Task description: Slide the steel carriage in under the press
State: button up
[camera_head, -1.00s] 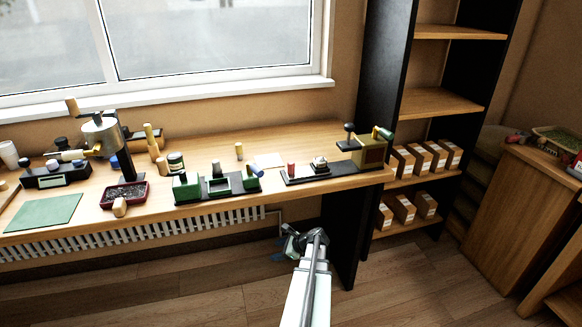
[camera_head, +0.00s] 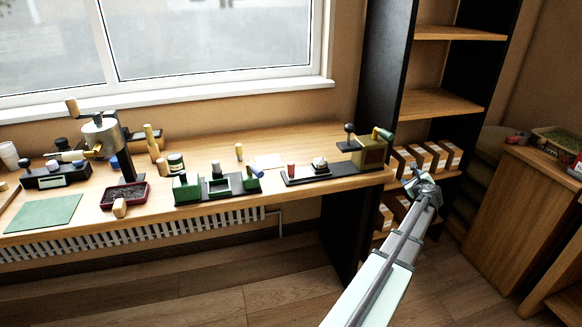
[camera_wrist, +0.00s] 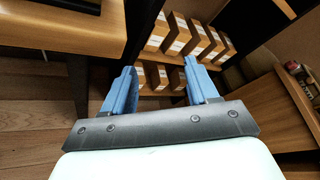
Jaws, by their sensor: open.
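The small steel carriage (camera_head: 319,164), with a dark base and a pale top, sits on a dark rail (camera_head: 345,169) near the bench's right end. The press (camera_head: 369,154), a brownish block with a green-tipped handle and a dark knob beside it, stands at the rail's right end. The carriage is left of the press, with a gap between them. My gripper (camera_head: 412,177) is off the bench's right end, right of the press, and touches neither. In the wrist view its two blue fingers (camera_wrist: 160,64) are apart with nothing between them. The carriage is not visible there.
A shelf unit with several small boxes (camera_head: 427,157) stands behind my gripper. A red piece (camera_head: 291,170) is at the rail's left end. A green-and-black fixture (camera_head: 218,186) is farther left. The bench edge (camera_wrist: 135,35) is close on the gripper's left.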

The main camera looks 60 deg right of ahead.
jog(key=s+d+r+n+g+h, duration=0.1)
jog(key=d+r+n+g+h, duration=0.3)
jog(key=r, duration=0.6)
jog(key=s+d+r+n+g+h, duration=0.1)
jog(key=s+d+r+g+h, duration=0.15)
jog(key=d+r, duration=0.45)
jog(key=w+r+n+t, duration=0.3)
jog(key=w+r+n, duration=0.75)
jog(key=w, duration=0.65)
jog(key=w+a+f+n+t+y, duration=0.1)
jog(key=w+a+f+n+y, duration=0.2)
jog(key=w, duration=0.5)
jog(key=w+a+f+n+t+y, duration=0.1)
jog(key=w+a+n+t+y, duration=0.2)
jog(key=w, duration=0.4)
jog(key=w+a+f+n+y, duration=0.3)
jog(key=w+a+y, duration=0.15)
jog(key=w, duration=0.35)
jog(key=n+g+y, duration=0.5)
jog(key=g+y, duration=0.1)
jog(key=y, duration=0.3)
send_near(291, 164)
notch_tip(291, 164, down, 11)
jog(key=shift+w+d, duration=0.1)
jog(key=shift+d, duration=0.1)
